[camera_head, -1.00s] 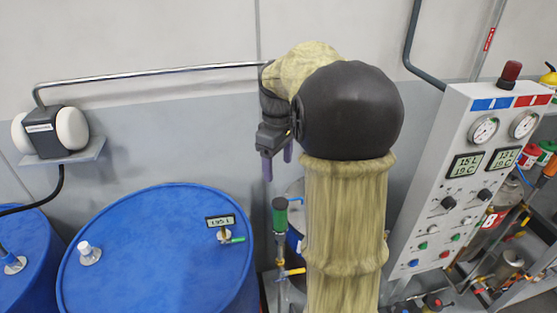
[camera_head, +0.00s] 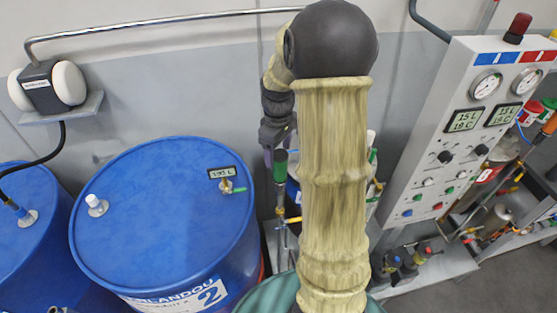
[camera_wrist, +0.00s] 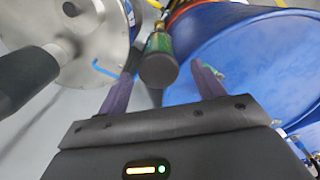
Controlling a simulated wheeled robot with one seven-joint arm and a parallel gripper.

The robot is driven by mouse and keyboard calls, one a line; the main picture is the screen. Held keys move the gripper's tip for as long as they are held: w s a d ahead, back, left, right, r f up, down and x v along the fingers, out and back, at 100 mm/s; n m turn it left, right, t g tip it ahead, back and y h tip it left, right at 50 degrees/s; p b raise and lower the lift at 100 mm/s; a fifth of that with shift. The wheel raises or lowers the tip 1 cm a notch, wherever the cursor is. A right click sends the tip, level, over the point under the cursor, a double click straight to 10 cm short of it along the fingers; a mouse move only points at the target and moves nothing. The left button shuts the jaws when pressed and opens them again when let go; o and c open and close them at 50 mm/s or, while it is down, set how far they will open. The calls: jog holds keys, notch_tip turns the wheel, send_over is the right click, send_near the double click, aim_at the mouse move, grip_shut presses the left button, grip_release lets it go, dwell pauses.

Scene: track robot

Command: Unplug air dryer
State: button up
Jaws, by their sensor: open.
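A green cylinder with a dark cap, which looks like the air dryer (camera_head: 280,166), stands upright on thin piping beside the large blue drum. In the wrist view the air dryer (camera_wrist: 159,62) shows between and just beyond the purple fingertips of my gripper (camera_wrist: 162,73). The fingers are apart, with gaps visible on both sides of it, and hold nothing. In the head view my gripper (camera_head: 275,150) is close above and behind the air dryer, partly hidden by my arm. The lower piping is partly hidden too.
A blue drum (camera_head: 150,215) with a small display stands left of the air dryer. A control panel (camera_head: 460,130) with gauges stands to the right. A metal pipe (camera_head: 150,24) runs along the wall. The wrist view shows a round metal vessel (camera_wrist: 85,35) at left.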

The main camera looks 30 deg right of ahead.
notch_tip(320, 180, down, 5)
jog(key=shift+f+p, duration=0.15)
jog(key=shift+p, duration=0.3)
jog(key=c, duration=1.1)
jog(key=shift+c, duration=0.2)
jog(key=shift+r+p, duration=0.35)
jog(key=shift+r, duration=0.05)
jog(key=shift+r+p, duration=1.65)
jog(key=shift+r, duration=0.35)
